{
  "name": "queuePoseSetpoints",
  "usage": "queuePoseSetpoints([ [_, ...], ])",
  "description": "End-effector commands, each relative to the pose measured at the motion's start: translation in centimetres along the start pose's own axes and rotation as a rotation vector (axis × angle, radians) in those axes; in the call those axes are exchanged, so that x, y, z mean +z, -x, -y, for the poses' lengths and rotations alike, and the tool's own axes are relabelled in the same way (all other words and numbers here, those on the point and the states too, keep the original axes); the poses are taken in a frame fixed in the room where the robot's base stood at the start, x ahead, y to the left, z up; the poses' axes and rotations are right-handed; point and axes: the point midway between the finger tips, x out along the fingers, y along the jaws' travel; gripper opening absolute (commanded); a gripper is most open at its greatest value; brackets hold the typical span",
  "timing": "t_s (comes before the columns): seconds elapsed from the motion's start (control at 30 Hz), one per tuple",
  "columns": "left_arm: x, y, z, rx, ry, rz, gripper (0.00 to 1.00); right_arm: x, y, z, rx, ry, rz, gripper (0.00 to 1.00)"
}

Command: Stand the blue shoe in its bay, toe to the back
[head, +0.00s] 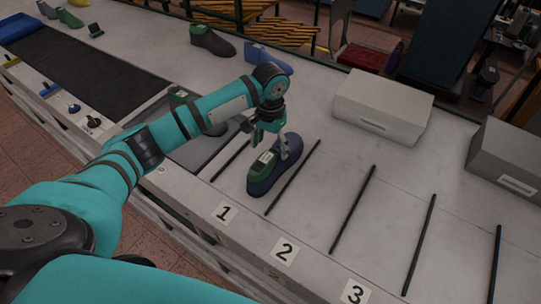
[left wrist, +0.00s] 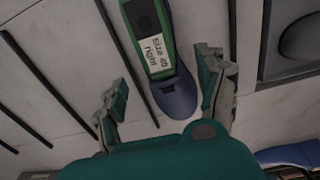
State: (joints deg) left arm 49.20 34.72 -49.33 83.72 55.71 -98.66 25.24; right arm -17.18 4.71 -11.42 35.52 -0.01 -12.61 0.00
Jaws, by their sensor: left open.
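The blue shoe (head: 262,178) has a green top part with a white label and stands upright in the bay marked 1, between two black divider rods. Its rounded blue toe (left wrist: 176,96) appears to point to the back; the label in the left wrist view reads size 40 right. My left gripper (head: 268,140) is open over the toe end, and in the left wrist view its fingers are apart on either side of the shoe. No firm grip shows. The gripper hides part of the toe in the head view. My right gripper is not in view.
Bays 2 (head: 284,250) and 3 (head: 355,291) look empty between their rods. Another blue shoe (head: 268,57) and a dark shoe (head: 212,41) lie behind. A light grey box (head: 383,103) and a darker box (head: 508,160) stand at the back right. A dark belt (head: 75,80) runs left.

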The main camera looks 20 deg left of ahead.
Motion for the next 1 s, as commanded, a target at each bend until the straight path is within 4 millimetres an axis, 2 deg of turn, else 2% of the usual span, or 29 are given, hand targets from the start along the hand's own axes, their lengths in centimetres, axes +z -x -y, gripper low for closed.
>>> queuePoseSetpoints([
  [0.2, -0.1, 4.5, 0.0, 0.0, -0.001, -0.005, 0.73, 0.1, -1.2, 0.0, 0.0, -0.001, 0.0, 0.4],
  [0.4, -0.1, 6.8, 0.0, 0.001, 0.001, -0.002, 0.73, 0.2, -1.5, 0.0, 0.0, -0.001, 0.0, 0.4],
  [1.0, 0.0, 7.2, 0.0, 0.001, 0.0, 0.001, 0.73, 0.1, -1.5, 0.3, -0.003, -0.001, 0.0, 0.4],
])
